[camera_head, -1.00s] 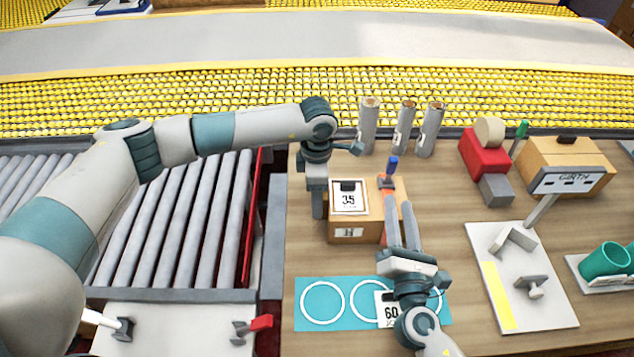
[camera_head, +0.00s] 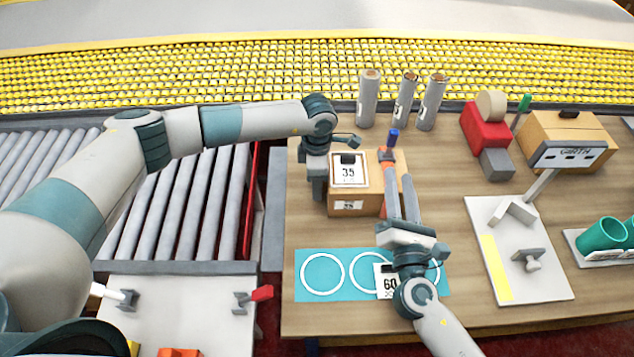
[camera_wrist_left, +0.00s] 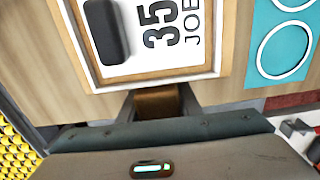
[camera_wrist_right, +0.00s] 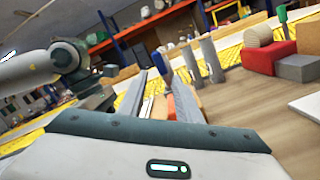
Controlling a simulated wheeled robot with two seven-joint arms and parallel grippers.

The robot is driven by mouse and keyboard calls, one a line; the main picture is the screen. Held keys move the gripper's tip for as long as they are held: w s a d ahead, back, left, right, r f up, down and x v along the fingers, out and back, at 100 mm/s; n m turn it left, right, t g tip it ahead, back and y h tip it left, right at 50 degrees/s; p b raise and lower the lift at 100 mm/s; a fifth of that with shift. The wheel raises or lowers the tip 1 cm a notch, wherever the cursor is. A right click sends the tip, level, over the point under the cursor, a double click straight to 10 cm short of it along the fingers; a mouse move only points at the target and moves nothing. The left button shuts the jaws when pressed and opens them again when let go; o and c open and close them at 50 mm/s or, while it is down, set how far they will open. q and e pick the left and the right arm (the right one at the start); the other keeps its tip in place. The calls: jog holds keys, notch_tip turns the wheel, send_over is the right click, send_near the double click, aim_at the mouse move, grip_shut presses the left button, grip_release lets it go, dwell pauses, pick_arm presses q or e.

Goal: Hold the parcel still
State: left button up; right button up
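The parcel (camera_head: 345,205) is a cardboard box on the table with a white label marked 35; its label also shows close up in the left wrist view (camera_wrist_left: 150,45). My left gripper (camera_head: 318,198) points down at the parcel's left side, fingers apart, with a dark brown surface between them. I cannot tell whether it touches the parcel. My right gripper (camera_head: 396,182) reaches to the parcel's right side. An upright orange thing with a blue top (camera_head: 393,137) is at its fingertips, and orange shows between the fingers in the right wrist view (camera_wrist_right: 172,107). Whether they grip it is unclear.
A teal mat (camera_head: 345,292) with white rings and a card marked 60 lies in front. Several grey rolls (camera_head: 368,100) stand behind. A red dispenser (camera_head: 482,125), a GIRTH sign (camera_head: 567,153) and teal cups (camera_head: 602,236) are to the right. Rollers (camera_head: 175,205) lie left.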

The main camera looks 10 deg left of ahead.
pick_arm(q)
jog(key=c, duration=0.5)
grip_shut()
pick_arm(e)
jog(key=shift+w+d, duration=0.1)
grip_shut()
jog(key=w+d+r+m+g, duration=0.1)
jog(key=w+d+m, duration=0.25)
jog(key=w, duration=0.45)
jog(key=w+d+r+m, duration=0.1)
jog(key=w+d+m, duration=0.25)
jog(key=w, duration=0.35)
jog(key=w+f+m+g+h, duration=0.2)
jog(key=w+m+g, duration=0.1)
jog(key=w+m, duration=0.35)
jog(key=w+f+m+g+h, duration=0.25)
jog(key=w+m+g, duration=0.2)
jog(key=w, duration=0.25)
jog(key=s+a+r+m+g, duration=0.4)
jog(key=a+r+m+g, duration=0.1)
jog(key=r, duration=0.4)
jog(key=s+a+r+m+g, duration=0.5)
jog(key=a+r+m+g, duration=0.1)
jog(key=r, duration=0.3)
jog(key=shift+r+m+g, duration=0.15)
jog(key=shift+m+g, duration=0.15)
jog(key=shift+g, duration=0.15)
jog(key=shift+y, duration=0.25)
